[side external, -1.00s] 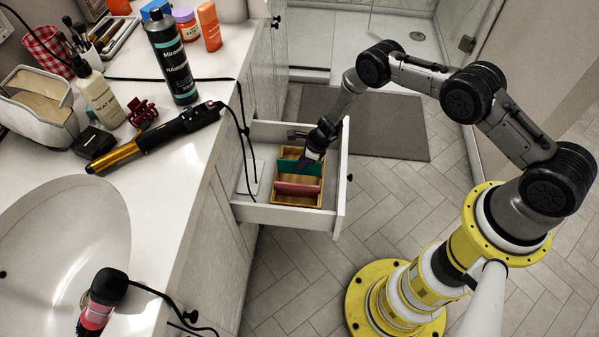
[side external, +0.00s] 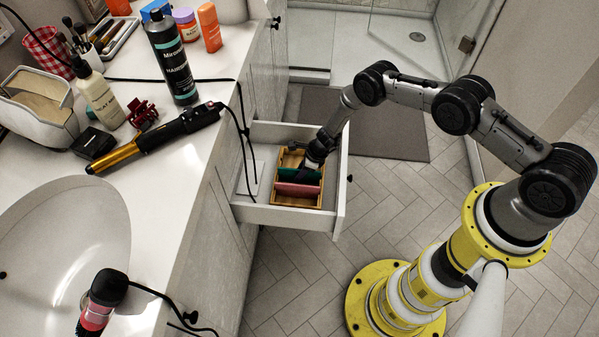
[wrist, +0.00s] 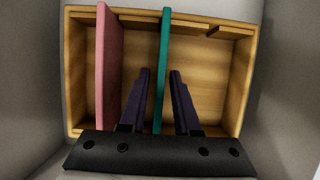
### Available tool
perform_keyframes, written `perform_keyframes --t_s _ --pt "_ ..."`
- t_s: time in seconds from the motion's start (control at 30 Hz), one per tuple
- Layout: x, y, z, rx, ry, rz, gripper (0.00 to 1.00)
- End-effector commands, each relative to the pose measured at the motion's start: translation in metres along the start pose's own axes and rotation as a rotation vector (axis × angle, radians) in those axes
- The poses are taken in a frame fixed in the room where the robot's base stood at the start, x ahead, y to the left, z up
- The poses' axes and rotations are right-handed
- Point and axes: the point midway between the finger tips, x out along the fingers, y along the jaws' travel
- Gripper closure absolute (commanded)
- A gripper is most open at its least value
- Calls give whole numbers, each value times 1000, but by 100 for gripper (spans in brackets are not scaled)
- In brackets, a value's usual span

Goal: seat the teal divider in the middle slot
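The teal divider (wrist: 164,60) stands across the middle of the wooden box (wrist: 248,70), with its far end at the middle gap between the ribs on the box wall. It looks upright; whether its bottom edge touches the floor is hidden. The pink divider (wrist: 103,65) stands to its left. My gripper (wrist: 160,72) is open, its fingers on either side of the teal divider with a small gap showing on each side. In the side view, my gripper (side external: 312,166) is down at the box (side external: 297,203) and partly covers the teal divider (side external: 302,174).
The box sits in an open white drawer (side external: 262,213), whose walls surround my gripper. A third gap in the box's far wall, on the right in the wrist view, is empty. A cable hangs at the drawer's left. The counter (side external: 185,200) holds a curling iron (side external: 160,138) and bottles.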

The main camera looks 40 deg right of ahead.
Motion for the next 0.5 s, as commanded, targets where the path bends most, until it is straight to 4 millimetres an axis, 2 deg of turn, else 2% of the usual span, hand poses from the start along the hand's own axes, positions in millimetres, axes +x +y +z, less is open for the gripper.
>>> perform_keyframes --t_s 0.33,0.5 --pt "-1 0 0 0 0 0 61" --pt "-10 0 2 0 0 0 61"
